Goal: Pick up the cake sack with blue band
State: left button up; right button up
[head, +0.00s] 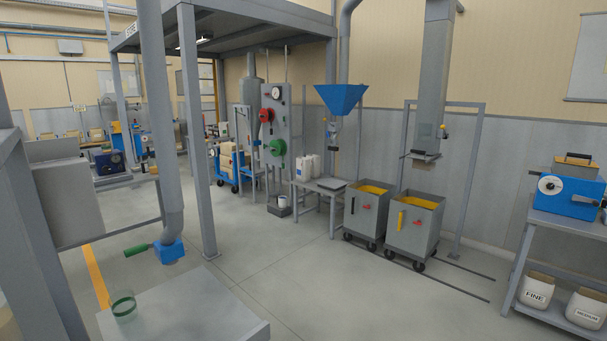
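I cannot make out a sack with a blue band. Tan sack-like loads (231,159) sit on a blue cart (222,178) in the middle distance, too small to tell any band. Two open white sacks stand on the lower shelf at the right, one marked FINE (536,294) and one marked MEDIUM (586,309); no blue band shows on them. Neither of my grippers is in view.
A grey table (190,315) with a green-tinted cup (123,306) is close in front. Two wheeled bins (413,236) (363,214) with yellow contents stand at centre right. Steel posts (200,150) and a pipe (160,120) rise at left. The middle floor is clear.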

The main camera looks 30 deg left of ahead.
aim_at(302, 164)
jog(key=i+u, duration=0.2)
jog(key=i, duration=0.4)
jog(key=i+u, duration=0.2)
jog(key=i, duration=0.45)
jog(key=i+l+u, duration=0.15)
jog(key=i, duration=0.45)
jog(key=i+l+u, duration=0.2)
jog(key=i, duration=0.45)
jog(key=i+j+u, duration=0.2)
jog(key=i+u, duration=1.05)
jog(key=i+z, duration=0.35)
jog(key=i, duration=0.5)
jog(key=i+j+z, duration=0.1)
jog(key=i+z, duration=0.3)
jog(key=i, duration=0.4)
